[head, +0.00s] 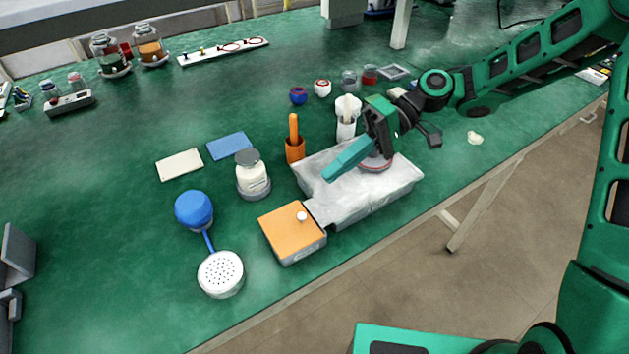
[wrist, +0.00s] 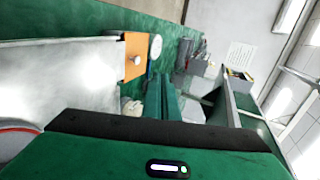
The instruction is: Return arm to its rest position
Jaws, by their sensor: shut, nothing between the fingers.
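My gripper (head: 328,176) is shut and empty. In the head view it hangs over the grey tray (head: 392,190), its closed fingers angled down to the left. The wrist view shows the closed fingers (wrist: 165,92) in the middle, with the pale tray (wrist: 60,75) at the left. My arm reaches in from the right over the green bench.
An orange-topped box (head: 288,235) touches the tray's left end. An orange holder (head: 295,150), a white pump bottle (head: 346,130) and a grey-lidded jar (head: 253,180) stand close by. A blue ball (head: 193,209) joins a white perforated head (head: 220,274).

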